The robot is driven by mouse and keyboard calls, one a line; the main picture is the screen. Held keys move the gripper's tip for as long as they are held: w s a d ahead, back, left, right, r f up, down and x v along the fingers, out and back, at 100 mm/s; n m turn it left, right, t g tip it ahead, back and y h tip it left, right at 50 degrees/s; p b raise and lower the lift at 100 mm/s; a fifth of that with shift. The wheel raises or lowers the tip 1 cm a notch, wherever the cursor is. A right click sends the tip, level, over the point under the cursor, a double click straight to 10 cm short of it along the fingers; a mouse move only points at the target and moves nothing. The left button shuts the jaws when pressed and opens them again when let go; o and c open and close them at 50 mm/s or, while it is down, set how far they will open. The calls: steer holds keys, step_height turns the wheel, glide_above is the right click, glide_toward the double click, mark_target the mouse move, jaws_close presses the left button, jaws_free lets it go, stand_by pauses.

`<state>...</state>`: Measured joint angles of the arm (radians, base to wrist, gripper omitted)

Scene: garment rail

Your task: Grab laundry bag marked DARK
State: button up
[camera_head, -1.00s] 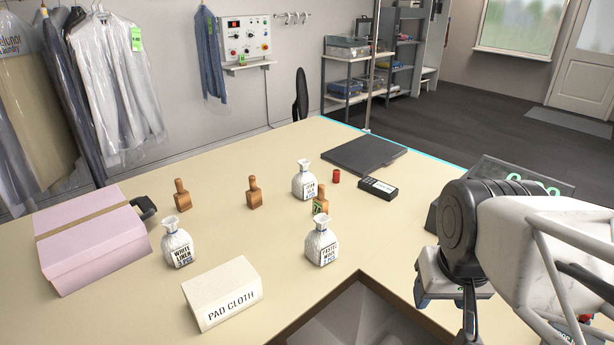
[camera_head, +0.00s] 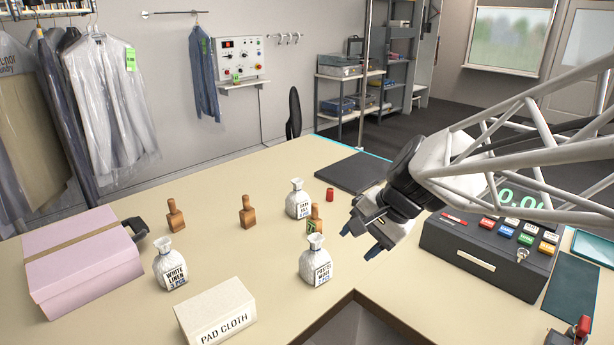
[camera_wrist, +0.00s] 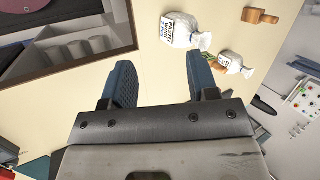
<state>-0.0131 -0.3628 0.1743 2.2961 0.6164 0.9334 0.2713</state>
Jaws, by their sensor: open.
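Three small white tied bags stand on the counter in the head view. The left one (camera_head: 170,264) is marked WHITE LINEN. The front one (camera_head: 315,263) reads PASTEL on its label. The far one (camera_head: 298,203) has dark print too small to read surely; no label clearly reads DARK. My gripper (camera_head: 361,240) is open and empty above the counter, to the right of the PASTEL and far bags and apart from both. In the wrist view its fingers (camera_wrist: 160,68) are spread, with the PASTEL bag (camera_wrist: 180,32) and the far bag (camera_wrist: 232,64) beyond the right finger.
A wooden-handled stamp (camera_head: 314,218) stands between the far and PASTEL bags. A PAD CLOTH box (camera_head: 215,308), a pink box (camera_head: 82,262), a red cap (camera_head: 330,195) and a cash register (camera_head: 480,255) are around. A recess (camera_head: 325,318) opens at the front.

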steer(key=w+a+f+m+y, duration=0.1)
steer(key=w+a+m+y, duration=0.3)
steer(key=w, duration=0.8)
steer(key=m+t+y, duration=0.3)
steer(key=m+t, duration=0.3)
steer(key=m, duration=0.8)
glide_toward(294, 194)
steer(key=shift+w+a+r, duration=1.05)
steer(key=shift+w, duration=0.1)
steer(key=shift+x, duration=1.3)
steer(key=shift+a, duration=0.1)
steer(key=shift+x, duration=2.55)
jaws_close()
